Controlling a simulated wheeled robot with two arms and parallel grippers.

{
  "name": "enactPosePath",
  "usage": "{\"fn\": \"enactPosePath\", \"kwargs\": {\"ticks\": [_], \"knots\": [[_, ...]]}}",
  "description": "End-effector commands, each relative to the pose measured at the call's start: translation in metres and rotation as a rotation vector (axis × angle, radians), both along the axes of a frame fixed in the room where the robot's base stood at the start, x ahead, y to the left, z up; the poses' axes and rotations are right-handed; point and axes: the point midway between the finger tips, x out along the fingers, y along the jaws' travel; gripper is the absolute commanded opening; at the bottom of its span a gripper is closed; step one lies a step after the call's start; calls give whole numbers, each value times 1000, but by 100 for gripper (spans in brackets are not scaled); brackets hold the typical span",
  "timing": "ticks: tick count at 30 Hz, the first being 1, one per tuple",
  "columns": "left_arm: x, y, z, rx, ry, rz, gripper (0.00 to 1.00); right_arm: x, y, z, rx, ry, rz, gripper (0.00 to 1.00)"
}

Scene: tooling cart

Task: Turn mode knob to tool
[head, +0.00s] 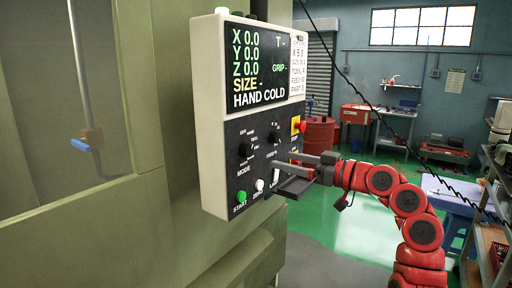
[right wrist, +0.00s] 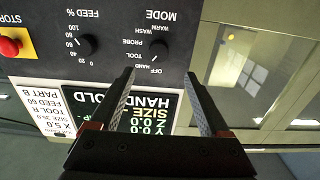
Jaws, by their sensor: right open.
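The mode knob (head: 246,150) is a round black knob on the dark lower half of the machine's control panel (head: 208,130). In the right wrist view the mode knob (right wrist: 158,48) appears upside down, ringed by labels OFF, HAND, TOOL, PROBE, WARM and WASH. My right gripper (head: 281,161) is open and empty in front of the panel, right of the knob in the head view. In the wrist view the knob lies just beyond the gap between the fingertips (right wrist: 159,73). My left gripper is out of view.
The feed knob (right wrist: 87,44) sits beside the mode knob. A red stop button (head: 301,126) is at the panel's right edge. A green start button (head: 241,197) and a white button (head: 259,185) are below. Green floor (head: 330,220) lies open behind my right arm.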

Motion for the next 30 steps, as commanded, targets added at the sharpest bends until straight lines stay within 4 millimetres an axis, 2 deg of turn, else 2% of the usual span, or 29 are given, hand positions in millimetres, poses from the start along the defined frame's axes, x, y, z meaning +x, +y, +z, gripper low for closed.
{"fn": "enactPosePath", "kwargs": {"ticks": [1, 6, 12, 18, 27, 28, 30], "knots": [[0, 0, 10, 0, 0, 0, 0, 7, 11, 5, 1, 2, 3, 80], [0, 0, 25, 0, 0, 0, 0, 31, 44, 5, 2, 4, 1, 80], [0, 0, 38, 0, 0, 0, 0, 53, 72, 3, 2, 2, -1, 80], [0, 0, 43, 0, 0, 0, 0, 63, 86, 1, 1, 2, -1, 80], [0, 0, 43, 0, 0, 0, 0, 64, 87, 0, 1, -1, -4, 80], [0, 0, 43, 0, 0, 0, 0, 64, 87, 0, 1, -1, -3, 78], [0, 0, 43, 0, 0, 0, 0, 64, 87, 0, 1, 0, -3, 66]]}}
